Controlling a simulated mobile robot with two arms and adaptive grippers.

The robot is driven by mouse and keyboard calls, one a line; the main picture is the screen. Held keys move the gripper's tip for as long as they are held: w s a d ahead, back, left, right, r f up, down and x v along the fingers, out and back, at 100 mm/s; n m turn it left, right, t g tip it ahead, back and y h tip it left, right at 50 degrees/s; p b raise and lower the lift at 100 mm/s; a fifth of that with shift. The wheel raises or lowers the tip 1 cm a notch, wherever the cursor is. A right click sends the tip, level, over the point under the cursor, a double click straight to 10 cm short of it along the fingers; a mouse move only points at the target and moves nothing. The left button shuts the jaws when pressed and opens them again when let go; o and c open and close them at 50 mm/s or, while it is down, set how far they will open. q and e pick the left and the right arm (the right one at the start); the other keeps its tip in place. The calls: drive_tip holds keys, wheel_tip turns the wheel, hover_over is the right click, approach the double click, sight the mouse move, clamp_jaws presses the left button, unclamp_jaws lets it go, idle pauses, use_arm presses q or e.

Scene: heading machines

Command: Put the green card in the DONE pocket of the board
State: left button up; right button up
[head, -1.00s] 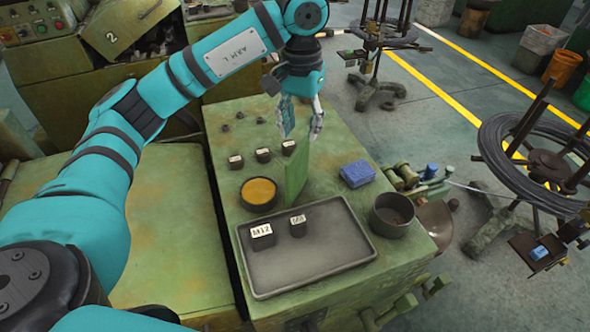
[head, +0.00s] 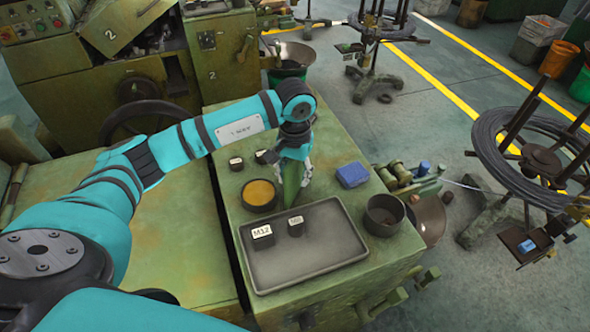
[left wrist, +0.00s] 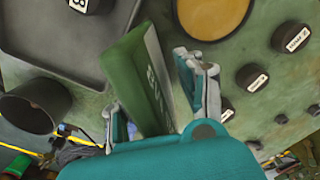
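The green card (head: 291,186) stands upright on the green machine top, just behind the grey tray. In the left wrist view the card (left wrist: 140,82) shows pale lettering on its side, only partly readable. My left gripper (head: 294,174) has come down over the card from above. In the left wrist view its fingers (left wrist: 155,98) are apart, one on each side of the card, with a gap visible at the right finger. The card's upper part is hidden by the gripper in the head view. My right gripper is not in view. No board or DONE pocket is recognisable.
The grey tray (head: 315,257) holds two labelled black blocks, one the M12 block (head: 262,236). An orange-filled bowl (head: 259,195) is left of the card. A blue block (head: 352,174) and dark cup (head: 384,214) are right. Labelled black pieces stand behind the bowl.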

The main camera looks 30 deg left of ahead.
use_arm(q)
drive_tip(key=shift+f, duration=0.1)
clamp_jaws()
idle(0.3)
drive_tip(key=shift+w, duration=0.1)
